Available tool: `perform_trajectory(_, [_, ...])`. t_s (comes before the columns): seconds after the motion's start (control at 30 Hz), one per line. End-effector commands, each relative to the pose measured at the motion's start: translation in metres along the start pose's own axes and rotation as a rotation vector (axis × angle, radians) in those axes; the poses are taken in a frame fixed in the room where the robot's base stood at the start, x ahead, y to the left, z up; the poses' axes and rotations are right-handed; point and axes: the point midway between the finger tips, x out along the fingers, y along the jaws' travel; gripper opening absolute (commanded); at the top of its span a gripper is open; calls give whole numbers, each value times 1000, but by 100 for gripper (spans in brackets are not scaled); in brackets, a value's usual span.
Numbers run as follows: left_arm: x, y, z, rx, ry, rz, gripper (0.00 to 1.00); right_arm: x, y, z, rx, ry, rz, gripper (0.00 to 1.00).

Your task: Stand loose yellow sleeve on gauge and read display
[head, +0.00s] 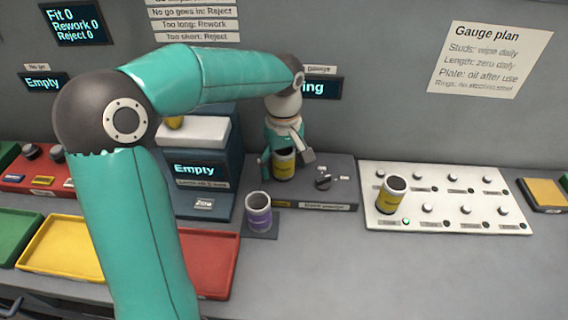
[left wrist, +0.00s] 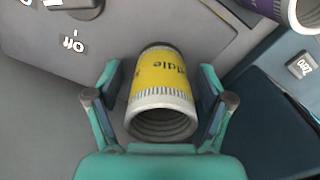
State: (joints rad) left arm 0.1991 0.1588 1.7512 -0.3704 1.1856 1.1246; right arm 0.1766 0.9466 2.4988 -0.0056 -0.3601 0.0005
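A yellow sleeve (head: 284,165) with a grey ribbed rim stands on a grey block (head: 330,170) at the back centre. In the left wrist view the sleeve (left wrist: 160,85) lies between the fingers, its hollow end facing the camera. My left gripper (head: 283,150) is around it, with gaps showing beside the sleeve; it looks open. The gauge (head: 190,175), left of the block, has a display reading "Empty" (head: 194,169). Another yellow sleeve (head: 391,195) stands on the white studded plate (head: 445,219). My right gripper is not in view.
A purple sleeve (head: 259,212) stands on a dark pad in front of the block. Green, yellow (head: 62,247) and red (head: 212,262) trays lie at left, partly behind my left arm. A display ending in "ing" (head: 322,88) is partly hidden. The front right bench is clear.

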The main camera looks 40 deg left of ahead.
Motion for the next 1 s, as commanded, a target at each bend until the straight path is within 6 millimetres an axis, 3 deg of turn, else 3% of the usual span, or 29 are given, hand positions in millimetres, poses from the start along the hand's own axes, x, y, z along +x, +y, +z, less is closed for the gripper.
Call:
perform_trajectory(0.37, [-6,1,0,0,1,1,81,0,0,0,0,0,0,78])
perform_trajectory(0.57, [-36,2,0,0,2,5,81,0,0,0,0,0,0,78])
perform_trajectory(0.8, [-84,2,-1,1,2,4,81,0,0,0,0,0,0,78])
perform_trajectory(1.0, [-111,2,-1,1,1,1,81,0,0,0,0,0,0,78])
